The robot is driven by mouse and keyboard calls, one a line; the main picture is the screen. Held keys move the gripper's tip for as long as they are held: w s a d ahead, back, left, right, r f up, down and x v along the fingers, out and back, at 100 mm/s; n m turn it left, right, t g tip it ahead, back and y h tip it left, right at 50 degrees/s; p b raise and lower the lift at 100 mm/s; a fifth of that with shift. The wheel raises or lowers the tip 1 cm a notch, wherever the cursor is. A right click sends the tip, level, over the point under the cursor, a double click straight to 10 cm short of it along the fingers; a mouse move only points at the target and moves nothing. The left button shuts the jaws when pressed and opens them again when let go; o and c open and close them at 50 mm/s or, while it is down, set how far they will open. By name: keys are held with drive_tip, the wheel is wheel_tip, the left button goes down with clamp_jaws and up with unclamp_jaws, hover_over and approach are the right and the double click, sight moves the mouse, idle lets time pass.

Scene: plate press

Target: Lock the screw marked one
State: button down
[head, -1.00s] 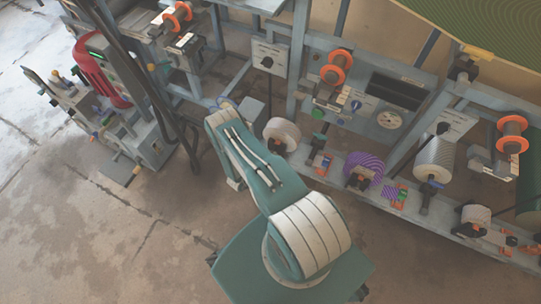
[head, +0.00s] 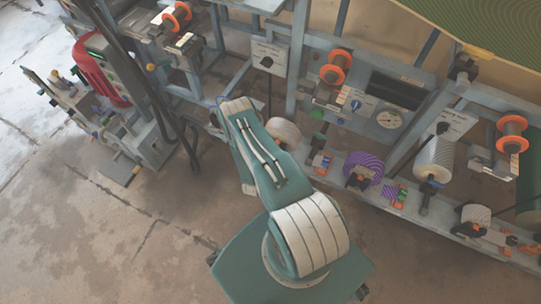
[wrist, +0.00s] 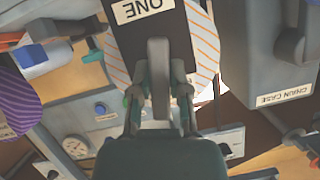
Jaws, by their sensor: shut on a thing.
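In the wrist view a dark plate with a white label reading ONE (wrist: 143,9) is at the top. Just below the label a flat grey lever (wrist: 158,55), the handle of the screw marked one, points down. My gripper (wrist: 159,92) has its two fingers on either side of this lever and is shut on it.
A grey box labelled CHAIN CASE (wrist: 270,55) stands close on the right in the wrist view. A white, orange-striped roll (wrist: 204,70) is behind the plate. A dial gauge (wrist: 76,146) is lower left.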

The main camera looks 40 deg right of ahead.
drive_tip(key=m+t, duration=0.2)
drive_tip(key=m, duration=0.1)
drive_tip(key=shift+f, duration=0.1)
drive_tip(key=m+t, duration=0.1)
drive_tip(key=m, duration=0.2)
drive_tip(key=shift+s+t, duration=0.1)
drive_tip(key=shift+t, duration=0.3)
drive_tip(key=m+t, duration=0.1)
drive_tip(key=m, duration=0.2)
drive_tip(key=shift+m+t+h, duration=0.3)
drive_tip(key=shift+m+t, duration=0.4)
drive_tip(key=shift+m, duration=0.7)
drive_tip(key=c, duration=0.6)
unclamp_jaws()
